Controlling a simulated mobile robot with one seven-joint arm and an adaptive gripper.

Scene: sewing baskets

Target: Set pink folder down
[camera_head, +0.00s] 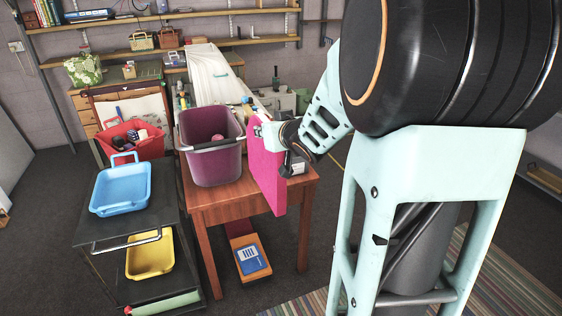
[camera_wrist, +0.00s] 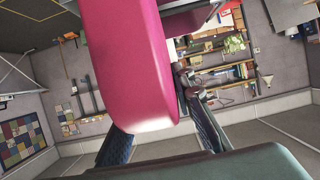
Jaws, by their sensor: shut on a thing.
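The pink folder (camera_head: 267,172) is a flat, bright pink slab held upright, on edge, at the right side of the wooden table in the head view. My gripper (camera_head: 292,150) is shut on it at its right side. In the wrist view the folder (camera_wrist: 130,65) fills the upper middle, between the two dark fingers of my gripper (camera_wrist: 157,125). The wooden table (camera_head: 232,204) is behind and beside the folder. I cannot tell whether the folder touches the table.
A mauve basket (camera_head: 212,165) stands on the table just left of the folder. A black cart (camera_head: 110,230) with a blue tray (camera_head: 121,187) and a yellow tray (camera_head: 150,256) is farther left. A red basket (camera_head: 130,146) is behind. A striped rug (camera_head: 300,303) lies on the floor.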

